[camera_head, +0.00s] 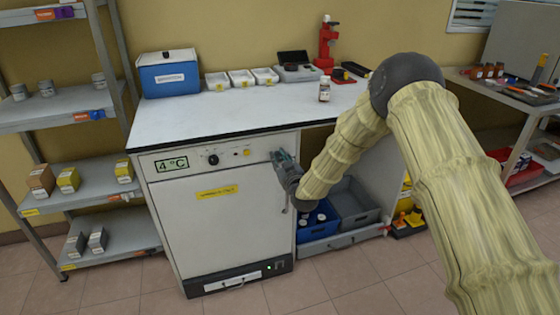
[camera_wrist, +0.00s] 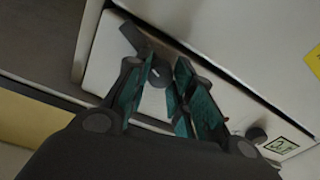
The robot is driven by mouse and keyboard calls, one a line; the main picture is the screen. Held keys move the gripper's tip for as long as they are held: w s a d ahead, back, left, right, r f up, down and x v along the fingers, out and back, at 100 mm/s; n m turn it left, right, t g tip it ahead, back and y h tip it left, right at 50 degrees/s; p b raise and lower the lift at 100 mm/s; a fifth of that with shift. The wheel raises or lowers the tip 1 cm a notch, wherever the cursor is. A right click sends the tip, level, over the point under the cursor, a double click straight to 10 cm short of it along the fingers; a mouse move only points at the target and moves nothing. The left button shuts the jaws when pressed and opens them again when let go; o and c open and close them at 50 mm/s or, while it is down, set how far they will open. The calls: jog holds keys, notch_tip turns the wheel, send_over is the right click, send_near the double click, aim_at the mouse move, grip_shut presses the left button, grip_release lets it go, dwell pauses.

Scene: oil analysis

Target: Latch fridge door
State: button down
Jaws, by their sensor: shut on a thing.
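The white under-bench fridge (camera_head: 225,235) stands below the bench top, with a "4 °C" label (camera_head: 171,164) and a yellow strip on its door. The door looks shut against the body, though its right edge is partly behind my arm. My gripper (camera_head: 281,160) is at the fridge's upper right corner. In the wrist view, my gripper (camera_wrist: 160,95) has its green-padded fingers around a small grey latch (camera_wrist: 150,42) on the white panel. The fingers are shut on it; a grey lever end sticks out beyond the fingertips. The contact itself is partly hidden by the fingers.
A blue cooler box (camera_head: 170,78), white trays (camera_head: 240,78), a small bottle (camera_head: 324,89) and a red instrument (camera_head: 327,45) stand on the bench. A shelf rack (camera_head: 60,120) stands at left. The floor before the fridge is clear.

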jog(key=m+b, duration=0.1)
jog(key=m, duration=0.5)
jog(key=shift+d+f+m, duration=0.1)
jog(key=shift+m, duration=0.3)
jog(key=m+b, duration=0.1)
jog(key=m, duration=0.3)
jog(key=shift+h+b, duration=0.3)
jog(key=shift+b, duration=0.05)
jog(key=shift+m+b, duration=0.35)
jog(key=shift+m, duration=0.95)
jog(key=c, duration=1.2)
grip_release()
jog(key=v, duration=1.2)
jog(key=shift+f, duration=0.15)
